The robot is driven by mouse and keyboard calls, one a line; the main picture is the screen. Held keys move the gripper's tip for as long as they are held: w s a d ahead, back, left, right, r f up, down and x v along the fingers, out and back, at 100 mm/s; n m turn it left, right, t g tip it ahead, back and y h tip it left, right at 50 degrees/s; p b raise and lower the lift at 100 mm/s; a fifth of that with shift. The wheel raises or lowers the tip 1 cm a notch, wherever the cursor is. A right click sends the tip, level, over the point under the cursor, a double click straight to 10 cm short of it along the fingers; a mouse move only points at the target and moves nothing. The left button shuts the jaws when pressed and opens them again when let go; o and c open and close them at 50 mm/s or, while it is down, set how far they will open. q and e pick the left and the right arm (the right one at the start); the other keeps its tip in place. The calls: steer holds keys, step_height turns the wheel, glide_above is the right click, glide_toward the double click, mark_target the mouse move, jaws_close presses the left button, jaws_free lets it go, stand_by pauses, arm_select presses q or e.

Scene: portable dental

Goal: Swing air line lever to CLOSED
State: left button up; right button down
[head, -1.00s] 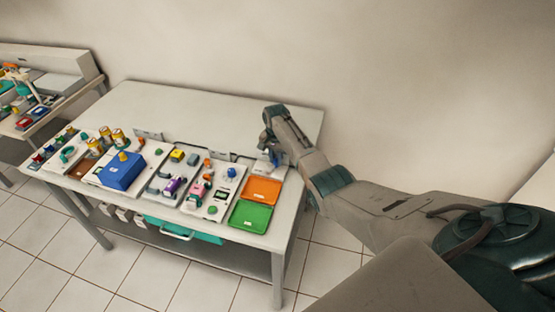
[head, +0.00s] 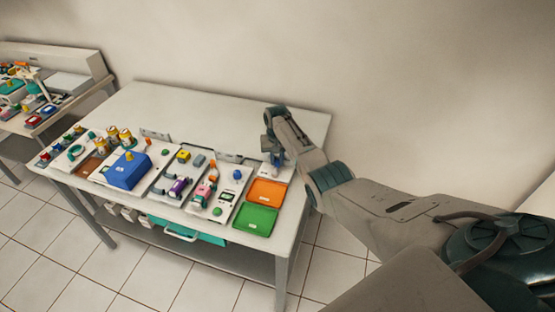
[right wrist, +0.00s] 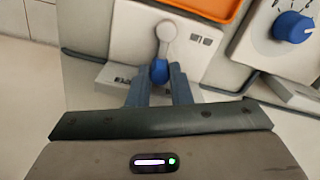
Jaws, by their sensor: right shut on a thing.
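The air line lever (right wrist: 166,33) shows in the right wrist view as a pale arm with a round pivot on a white panel (right wrist: 195,62). Its blue end (right wrist: 159,72) points toward my wrist. My right gripper (right wrist: 158,73) is shut on this blue end, with one finger on each side. In the head view my right gripper (head: 275,158) is at the right end of the row of panels, behind the orange tray, and the lever there is too small to make out. The panel's small dark markings are not readable. My left gripper is not in view.
An orange tray (head: 267,193) and a green tray (head: 255,220) lie in front of the gripper. A blue dial (right wrist: 293,27) sits beside the lever panel. A blue box (head: 125,172) and several small devices fill the bench's left. The bench's back strip (head: 215,108) is clear.

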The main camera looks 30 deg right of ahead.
stand_by(0.3)
steer(key=c, duration=1.3)
jaws_free()
